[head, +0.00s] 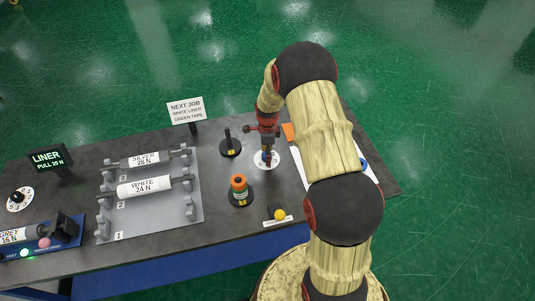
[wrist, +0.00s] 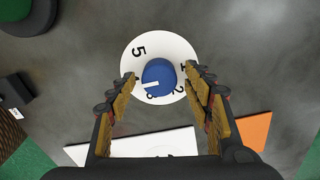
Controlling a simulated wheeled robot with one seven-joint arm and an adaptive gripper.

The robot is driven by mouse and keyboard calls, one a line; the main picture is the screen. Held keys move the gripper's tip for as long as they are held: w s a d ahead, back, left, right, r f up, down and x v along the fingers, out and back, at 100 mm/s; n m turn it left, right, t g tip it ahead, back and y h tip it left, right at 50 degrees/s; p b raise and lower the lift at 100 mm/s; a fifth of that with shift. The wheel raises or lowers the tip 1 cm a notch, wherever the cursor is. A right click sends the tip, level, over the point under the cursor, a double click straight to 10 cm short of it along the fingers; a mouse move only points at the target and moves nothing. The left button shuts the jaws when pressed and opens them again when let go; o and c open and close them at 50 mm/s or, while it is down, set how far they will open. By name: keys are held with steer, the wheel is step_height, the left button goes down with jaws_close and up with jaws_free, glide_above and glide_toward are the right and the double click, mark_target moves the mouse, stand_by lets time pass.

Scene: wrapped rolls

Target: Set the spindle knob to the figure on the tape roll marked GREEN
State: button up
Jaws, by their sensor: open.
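The spindle knob (wrist: 159,75) is blue with a white pointer line towards the left of the wrist view. It sits on a white dial (wrist: 174,48) with a 5 at upper left and a 1, 2 and 3 partly hidden. My gripper (wrist: 161,82) is open, its fingers on either side of the knob; I cannot tell whether they touch it. In the head view my gripper (head: 267,147) is down over the dial (head: 268,165). Orange and green tape rolls (head: 239,190) are stacked on a black stand; no GREEN marking or figure is readable on them.
A card (head: 186,110) reads NEXT JOB, WHITE LINER, GREEN TAPE. A grey rack (head: 180,214) holds SILVER 28 N and WHITE 24 N rolls. A LINER PULL 20 N display (head: 50,158) stands left. A yellow ball (head: 280,214) is near the front edge.

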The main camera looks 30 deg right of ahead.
steer(key=shift+r, duration=0.15)
step_height(320, 180, up, 12)
stand_by(0.5)
stand_by(0.4)
